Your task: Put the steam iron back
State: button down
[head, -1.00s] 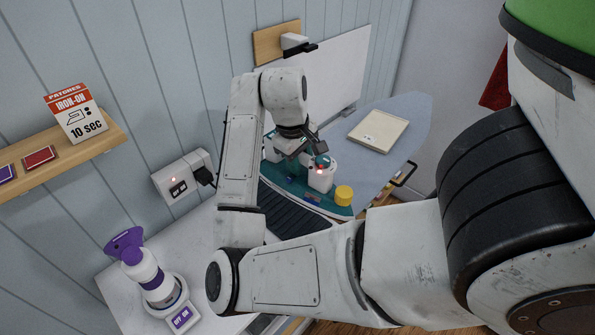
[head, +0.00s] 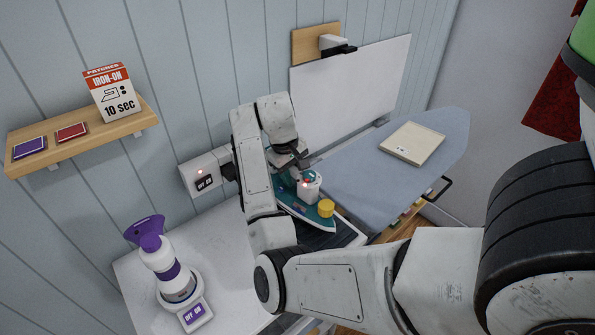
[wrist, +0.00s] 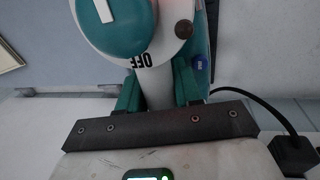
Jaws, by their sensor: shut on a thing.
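The steam iron (head: 310,192) is teal and white with a yellow cap (head: 326,208) near its front. In the head view it is at the dark ribbed rest (head: 318,238) beside the ironing board; I cannot tell whether it touches the rest. My gripper (head: 292,170) is at the back of the iron, shut on its handle. In the wrist view the white and teal iron (wrist: 150,45), marked OFF, fills the top, and my gripper (wrist: 158,95) has a finger on each side of a white part.
The ironing board (head: 385,170) holds a flat cream panel (head: 412,143). A wall outlet (head: 206,173) with a black plug is left of my arm. A purple and white steamer (head: 168,270) stands on the white counter. A shelf (head: 85,140) holds an iron-on box (head: 112,92).

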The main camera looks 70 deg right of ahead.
aim_at(287, 187)
jog(key=shift+s+f, duration=0.1)
jog(key=shift+f, duration=1.05)
jog(key=c, duration=0.8)
grip_release()
jog(key=shift+f, duration=0.15)
jog(key=shift+o, duration=0.2)
notch_tip(287, 187, up, 12)
jog(key=w+a+p, duration=0.1)
jog(key=a+p, duration=0.1)
jog(key=shift+w, duration=0.1)
